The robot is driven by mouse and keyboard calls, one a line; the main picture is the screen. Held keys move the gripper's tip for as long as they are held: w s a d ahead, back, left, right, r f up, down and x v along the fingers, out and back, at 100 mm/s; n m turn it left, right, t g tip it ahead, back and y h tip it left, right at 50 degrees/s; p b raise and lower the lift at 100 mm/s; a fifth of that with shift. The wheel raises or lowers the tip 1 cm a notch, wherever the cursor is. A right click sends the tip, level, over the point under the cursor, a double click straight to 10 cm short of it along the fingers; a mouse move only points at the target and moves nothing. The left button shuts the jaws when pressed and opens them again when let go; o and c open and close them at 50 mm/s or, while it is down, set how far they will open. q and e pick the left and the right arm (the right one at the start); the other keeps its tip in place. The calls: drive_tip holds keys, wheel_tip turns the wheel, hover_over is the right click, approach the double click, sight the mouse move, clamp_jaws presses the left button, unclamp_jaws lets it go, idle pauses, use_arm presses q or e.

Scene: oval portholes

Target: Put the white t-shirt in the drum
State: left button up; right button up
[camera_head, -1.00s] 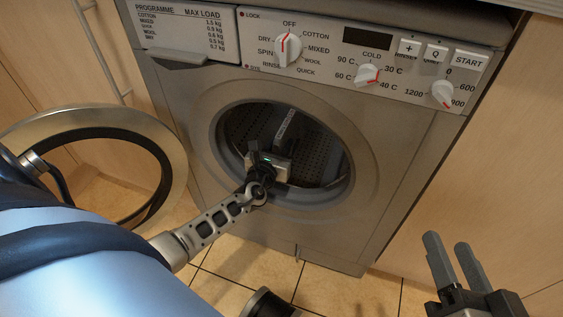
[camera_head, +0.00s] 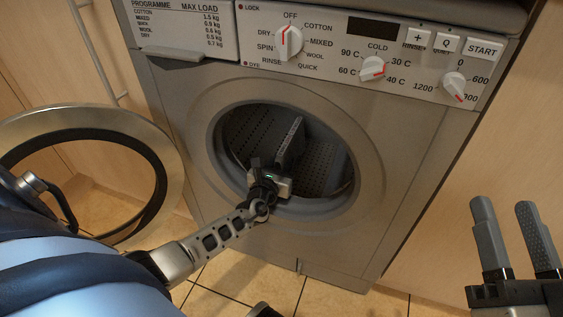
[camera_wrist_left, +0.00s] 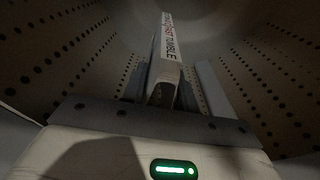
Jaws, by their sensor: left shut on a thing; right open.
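The white t-shirt is not visible in any view. The drum (camera_head: 325,165) of the washing machine shows through its open round porthole. My left gripper (camera_head: 287,152) reaches into the drum. The fingertips are dark and partly hidden. My right gripper (camera_head: 515,235) is open and empty, right of the machine's front.
The round door (camera_head: 160,160) stands swung open to the left, close to my left arm. The control panel (camera_head: 335,45) with dials is above the porthole. Wooden cabinets (camera_head: 480,170) flank the machine. The tiled floor (camera_head: 225,285) in front shows no loose objects.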

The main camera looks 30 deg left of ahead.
use_arm(q)
drive_tip(key=shift+f, duration=0.25)
use_arm(e)
drive_tip(key=shift+r+n+y, duration=0.2)
drive_tip(key=shift+n+y, duration=0.1)
